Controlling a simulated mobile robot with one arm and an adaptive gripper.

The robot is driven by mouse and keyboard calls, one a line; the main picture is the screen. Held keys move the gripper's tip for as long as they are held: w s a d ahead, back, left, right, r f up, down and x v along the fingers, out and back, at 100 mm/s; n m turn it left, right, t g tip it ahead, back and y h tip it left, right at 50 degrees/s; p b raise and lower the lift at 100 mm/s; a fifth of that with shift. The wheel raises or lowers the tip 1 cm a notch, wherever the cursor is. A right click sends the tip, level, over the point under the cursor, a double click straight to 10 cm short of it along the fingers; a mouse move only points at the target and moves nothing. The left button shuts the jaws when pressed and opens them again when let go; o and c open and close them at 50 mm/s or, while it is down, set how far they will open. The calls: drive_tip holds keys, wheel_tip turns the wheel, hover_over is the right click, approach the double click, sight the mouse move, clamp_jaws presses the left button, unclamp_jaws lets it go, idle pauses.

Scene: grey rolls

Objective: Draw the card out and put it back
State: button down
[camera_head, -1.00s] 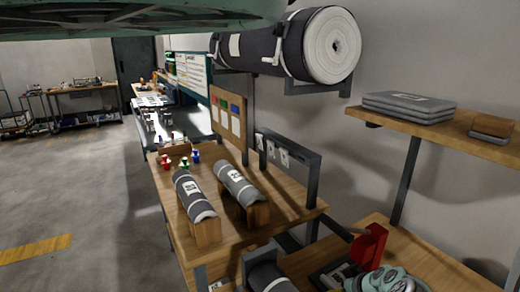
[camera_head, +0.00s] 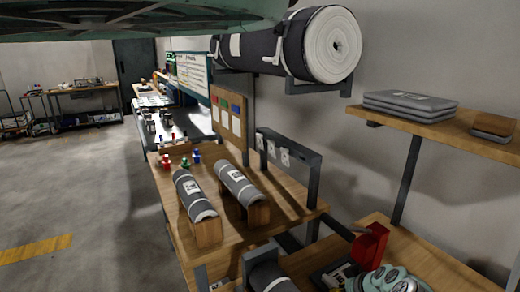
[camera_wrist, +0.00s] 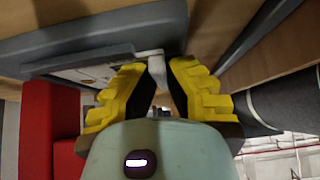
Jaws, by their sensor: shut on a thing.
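In the wrist view my gripper (camera_wrist: 158,76) has its yellow fingers closed around a pale, narrow edge or tab, which I take to be the card (camera_wrist: 152,66). The fingers hide most of it. A dark grey holder (camera_wrist: 85,48) lies just beyond and left of the fingertips, with a white face showing inside its frame. I cannot tell how far the card sits in the holder. In the head view my pale green wrist shows at the bottom right, beside a dark holder with white in it; the fingertips are not clear there.
A red box (camera_head: 370,245) stands right beside my wrist. Grey rolls rest on wooden cradles on the bench, including one roll (camera_head: 238,183) near the middle. A large roll (camera_head: 325,47) hangs on the wall. A shelf (camera_head: 440,123) with grey folded sheets is at right.

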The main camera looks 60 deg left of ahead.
idle(0.4)
drive_tip(key=shift+s+a+r+p, duration=0.1)
drive_tip(key=shift+s+p, duration=0.1)
drive_tip(key=shift+s, duration=0.3)
drive_tip(key=shift+s+a+r+p, duration=0.1)
drive_tip(key=shift+s+p, duration=0.1)
drive_tip(key=shift+s, duration=0.25)
drive_tip(key=shift+s+r+p, duration=0.1)
drive_tip(key=shift+s+p, duration=0.3)
drive_tip(key=shift+s, duration=0.9)
drive_tip(key=shift+r+p, duration=1.2)
drive_tip(key=shift+r, duration=1.3)
